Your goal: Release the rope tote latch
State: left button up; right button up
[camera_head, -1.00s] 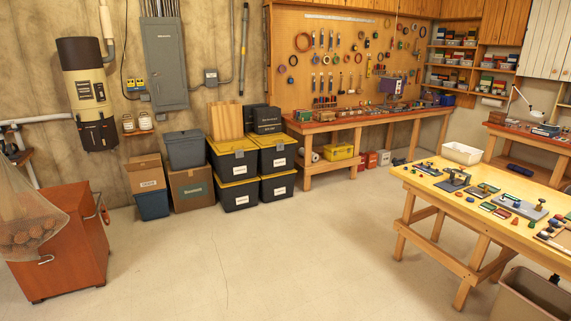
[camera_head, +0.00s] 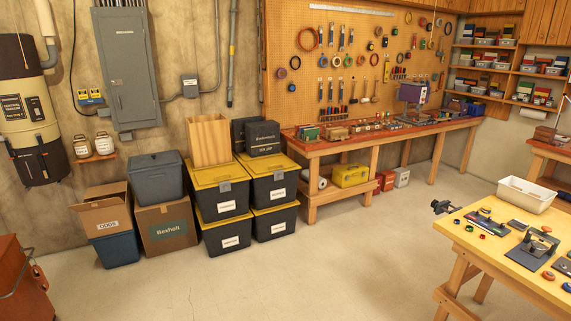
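Several black totes with yellow lids stand in two side-by-side stacks by the far wall. They are the upper left tote (camera_head: 222,204), upper right tote (camera_head: 268,186), lower left tote (camera_head: 222,238) and lower right tote (camera_head: 273,224). Each has a white front label too small to read, so I cannot tell which is the rope tote. A grey latch (camera_head: 225,186) shows at the upper left lid's front edge, and another grey latch (camera_head: 279,175) on the upper right tote. Both upper lids look closed. Neither of my grippers is clearly in view.
Cardboard boxes (camera_head: 166,228) and a grey bin (camera_head: 155,180) stand left of the totes. A workbench (camera_head: 310,150) is to their right. A yellow-topped table (camera_head: 490,245) fills the lower right, with a dark clamp-like thing (camera_head: 445,207) at its edge. The floor (camera_head: 300,275) ahead is clear.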

aim_at(278, 175)
jog(key=i, duration=2.4)
